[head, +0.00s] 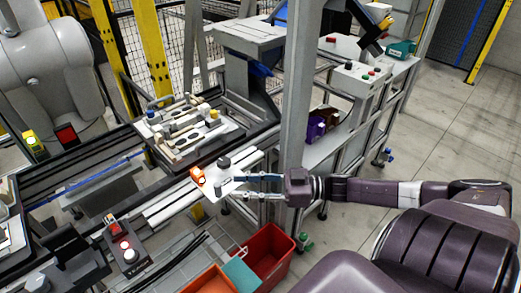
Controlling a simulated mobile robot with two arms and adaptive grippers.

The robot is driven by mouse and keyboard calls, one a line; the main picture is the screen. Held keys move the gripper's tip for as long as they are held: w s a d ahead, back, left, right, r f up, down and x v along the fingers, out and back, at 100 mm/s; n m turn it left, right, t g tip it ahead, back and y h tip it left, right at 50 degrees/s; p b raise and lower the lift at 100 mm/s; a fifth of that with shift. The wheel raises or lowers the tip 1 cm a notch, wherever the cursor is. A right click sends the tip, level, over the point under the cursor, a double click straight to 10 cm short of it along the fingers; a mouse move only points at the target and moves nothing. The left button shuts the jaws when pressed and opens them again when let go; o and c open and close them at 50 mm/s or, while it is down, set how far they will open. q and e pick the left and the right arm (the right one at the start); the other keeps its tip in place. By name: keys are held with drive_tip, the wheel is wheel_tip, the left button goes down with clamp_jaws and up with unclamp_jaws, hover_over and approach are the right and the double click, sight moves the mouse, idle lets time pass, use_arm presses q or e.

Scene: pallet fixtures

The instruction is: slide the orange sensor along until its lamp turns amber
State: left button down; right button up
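The small orange sensor (197,177) sits at the left edge of a white plate (211,188) on the pale rail at the front of the bench. A bright spot shows on it, but at this size I cannot tell the lamp's exact colour. Two dark knobs (223,163) stand on the plate to the right of the sensor. My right gripper (238,186) reaches in from the right, its two fingers apart at the plate's right side. The fingertips are right of the sensor and apart from it. I cannot tell whether they touch the plate. My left gripper is out of view.
A grey post (293,95) rises just behind my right gripper. A pallet fixture (190,130) with several parts lies behind the rail. A red bin (268,255) stands below, in front. A control box with a lit button (125,246) is at front left.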

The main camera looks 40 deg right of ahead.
drive_tip(key=shift+v, duration=2.5)
drive_tip(key=d+f+m+t+h, duration=0.1)
drive_tip(key=d+f+m+h, duration=0.3)
drive_tip(key=f, duration=0.6)
drive_tip(key=d+f+m+t+h, duration=0.1)
drive_tip(key=d+f+h, duration=0.4)
drive_tip(key=d+f, duration=0.3)
drive_tip(key=s+f+m+g+h, duration=0.1)
drive_tip(key=s+f+g+h, duration=0.1)
drive_tip(key=s+f, duration=0.5)
drive_tip(key=s+f+m+g+h, duration=0.1)
drive_tip(key=s+f+g+h, duration=0.1)
drive_tip(key=f, duration=0.9)
drive_tip(key=s+a+f+g+h, duration=0.1)
drive_tip(key=s+a+f, duration=0.1)
drive_tip(key=s+f, duration=0.25)
drive_tip(key=s+a+f+g, duration=0.1)
drive_tip(key=s+a+f, duration=0.2)
drive_tip(key=f, duration=0.2)
drive_tip(key=s+a+f+g, duration=0.3)
drive_tip(key=s+a+f, duration=0.3)
drive_tip(key=s+a, duration=0.3)
drive_tip(key=s+a+f+g, duration=0.4)
drive_tip(key=s+a+f, duration=0.1)
drive_tip(key=s+a, duration=0.4)
drive_tip(key=shift+s+a+f+y, duration=0.35)
drive_tip(key=shift+a+y, duration=0.05)
drive_tip(key=shift+a, duration=0.1)
drive_tip(key=shift+c, duration=0.5)
